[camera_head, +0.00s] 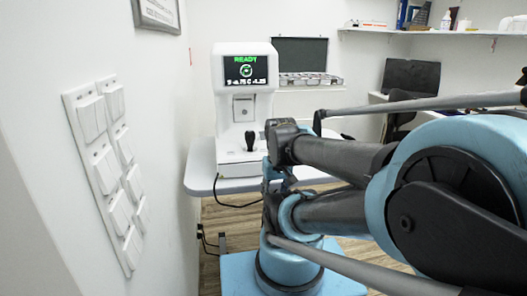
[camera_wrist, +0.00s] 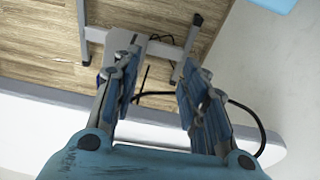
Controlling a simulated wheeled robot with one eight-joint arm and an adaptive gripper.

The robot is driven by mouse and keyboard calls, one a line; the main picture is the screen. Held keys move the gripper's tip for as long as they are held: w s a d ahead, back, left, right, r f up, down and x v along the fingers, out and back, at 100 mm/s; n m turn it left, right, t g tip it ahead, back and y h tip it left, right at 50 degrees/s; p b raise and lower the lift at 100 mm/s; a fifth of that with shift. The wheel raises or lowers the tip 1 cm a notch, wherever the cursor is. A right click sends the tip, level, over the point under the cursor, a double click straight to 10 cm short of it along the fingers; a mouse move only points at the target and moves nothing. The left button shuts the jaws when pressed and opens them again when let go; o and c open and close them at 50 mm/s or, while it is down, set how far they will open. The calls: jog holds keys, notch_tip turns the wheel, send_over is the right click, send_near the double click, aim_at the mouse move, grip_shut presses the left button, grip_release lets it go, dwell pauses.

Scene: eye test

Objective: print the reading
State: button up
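The white eye test machine (camera_head: 232,140) stands on a white table (camera_head: 200,178) in the head view. Its dark screen (camera_head: 246,71) shows green "READY" over a green ring symbol, with a line of small white characters I cannot read surely. Below the screen is a light square panel (camera_head: 243,108), and lower a black joystick (camera_head: 250,141). No paper shows. My gripper (camera_wrist: 162,78) is open in the wrist view, with nothing between its blue-padded fingers. The table edge (camera_wrist: 50,115) and floor lie behind it. In the head view I cannot make out the fingers clearly.
A wall with several white switches (camera_head: 108,150) is close on the left. A black cable (camera_head: 230,203) hangs below the table and also shows in the wrist view (camera_wrist: 258,120). A grey table leg (camera_wrist: 188,50) stands on the wooden floor. A shelf (camera_head: 430,32) is at the back right.

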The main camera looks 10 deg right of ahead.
jog(key=shift+c, duration=0.2)
grip_shut()
dwell(1.1)
